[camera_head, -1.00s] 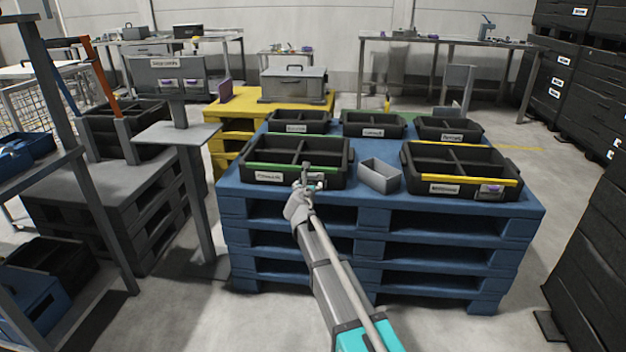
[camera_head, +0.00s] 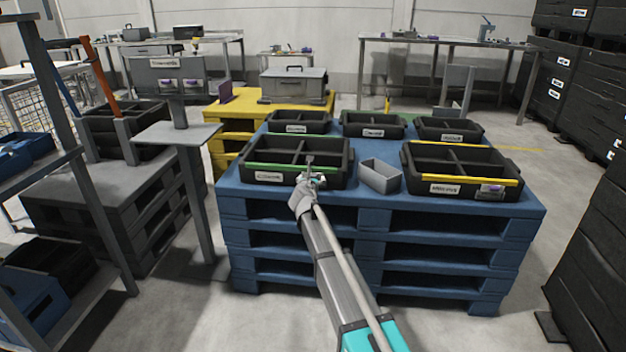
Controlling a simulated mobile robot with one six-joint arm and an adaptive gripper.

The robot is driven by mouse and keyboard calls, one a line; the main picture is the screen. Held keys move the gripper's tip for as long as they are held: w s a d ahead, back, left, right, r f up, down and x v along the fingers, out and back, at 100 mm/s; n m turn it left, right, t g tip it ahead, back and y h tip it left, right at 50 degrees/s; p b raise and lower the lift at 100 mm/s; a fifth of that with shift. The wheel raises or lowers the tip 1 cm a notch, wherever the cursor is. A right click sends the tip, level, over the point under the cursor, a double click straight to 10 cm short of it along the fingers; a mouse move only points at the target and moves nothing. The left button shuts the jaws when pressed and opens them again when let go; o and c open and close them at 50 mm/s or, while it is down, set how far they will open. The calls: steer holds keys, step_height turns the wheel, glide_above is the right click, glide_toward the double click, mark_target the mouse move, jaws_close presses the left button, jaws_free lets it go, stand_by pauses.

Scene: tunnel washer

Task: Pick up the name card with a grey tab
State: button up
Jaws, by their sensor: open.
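My gripper (camera_head: 311,172) is open in front of the right part of the front face of the front left black crate (camera_head: 262,179). A small light card (camera_head: 320,179) shows just beside and partly behind the gripper on that crate's front. It is too small and covered to tell its tab colour or whether the fingers are around it. Another card (camera_head: 491,190) with a purple patch is on the front of the front right crate (camera_head: 410,160). Two more cards with purple patches (camera_head: 170,84) (camera_head: 191,83) are on the grey sign stand at left. I make out no grey tab clearly.
The crates stand on a stack of blue pallets (camera_head: 385,205). An open grey bin (camera_head: 380,177) sits between the front two crates, right of my gripper. Three smaller black crates stand behind. A grey post table (camera_head: 178,133) is at left.

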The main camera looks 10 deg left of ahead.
steer(key=c, duration=0.9)
steer(key=shift+r, duration=0.15)
steer(key=shift+c, duration=0.2)
step_height(320, 180, up, 10)
steer(key=p, duration=1)
